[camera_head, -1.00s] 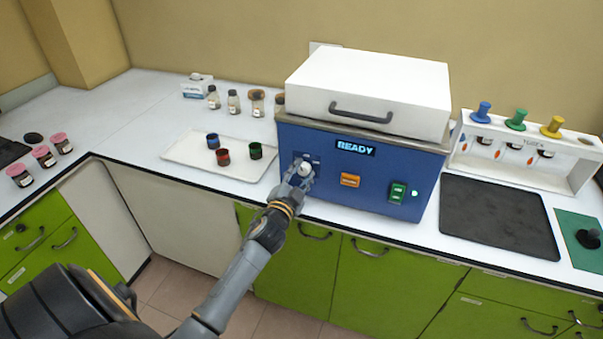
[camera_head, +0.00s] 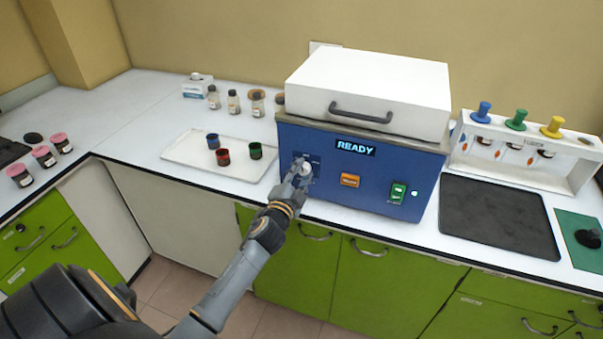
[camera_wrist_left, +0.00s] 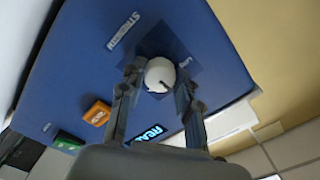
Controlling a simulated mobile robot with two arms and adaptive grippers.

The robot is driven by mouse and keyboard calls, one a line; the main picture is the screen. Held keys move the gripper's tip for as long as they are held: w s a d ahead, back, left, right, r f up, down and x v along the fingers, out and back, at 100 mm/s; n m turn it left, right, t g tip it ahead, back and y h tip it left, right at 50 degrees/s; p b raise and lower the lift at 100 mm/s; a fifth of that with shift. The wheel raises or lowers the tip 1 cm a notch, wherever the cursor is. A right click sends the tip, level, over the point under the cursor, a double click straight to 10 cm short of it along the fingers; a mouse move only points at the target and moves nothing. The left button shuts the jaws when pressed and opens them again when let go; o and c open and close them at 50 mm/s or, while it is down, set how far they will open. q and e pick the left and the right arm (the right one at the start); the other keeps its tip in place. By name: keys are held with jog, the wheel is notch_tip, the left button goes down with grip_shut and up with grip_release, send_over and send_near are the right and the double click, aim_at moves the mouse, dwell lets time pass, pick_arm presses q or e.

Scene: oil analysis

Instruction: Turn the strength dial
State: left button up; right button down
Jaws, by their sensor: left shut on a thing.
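The strength dial is a white round knob (camera_head: 305,170) on the left of the blue machine's front (camera_head: 378,180). In the left wrist view the dial (camera_wrist_left: 160,74) shows a dark pointer mark toward its lower right, beside the "STRENGTH" label (camera_wrist_left: 123,31). My left gripper (camera_head: 299,176) is at the dial, with its fingers on either side of it. In the left wrist view the gripper (camera_wrist_left: 158,84) is closed on the knob. The machine's display (camera_head: 355,148) reads "READY". My right gripper is not in view.
An orange button (camera_head: 350,180) and a green switch (camera_head: 398,193) are on the machine's front. A white tray (camera_head: 185,153) with small coloured cups stands to the left. A dark mat (camera_head: 495,215) and a rack with coloured knobs (camera_head: 580,172) are to the right.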

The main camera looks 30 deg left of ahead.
pick_arm(q)
jog(key=o, duration=1.1)
jog(key=shift+o, duration=0.2)
jog(key=v, duration=1.2)
jog(key=s+d+f+n+g+h, duration=0.1)
jog(key=s+d+f+g, duration=0.2)
jog(key=f, duration=0.9)
jog(key=s+d+f+n+g+h, duration=0.15)
jog(key=s+f, duration=0.35)
jog(key=f, duration=0.7)
jog(key=s+d+f+n+g+h, duration=0.1)
jog(key=s+d+f+g, duration=0.25)
jog(key=f, duration=0.95)
jog(key=s+d+f+n+g, duration=0.1)
jog(key=s+f+g, duration=0.1)
jog(key=s+f, duration=0.3)
jog(key=s+d+f+n+g, duration=0.1)
jog(key=s+f+g, duration=0.2)
jog(key=s, duration=1.1)
jog(key=s+d+f+n+g, duration=0.1)
jog(key=s+f+g, duration=0.2)
jog(key=s+f, duration=0.6)
jog(key=shift+s+f+h, duration=0.2)
jog(key=shift+s+h, duration=0.25)
jog(key=shift+s, duration=0.3)
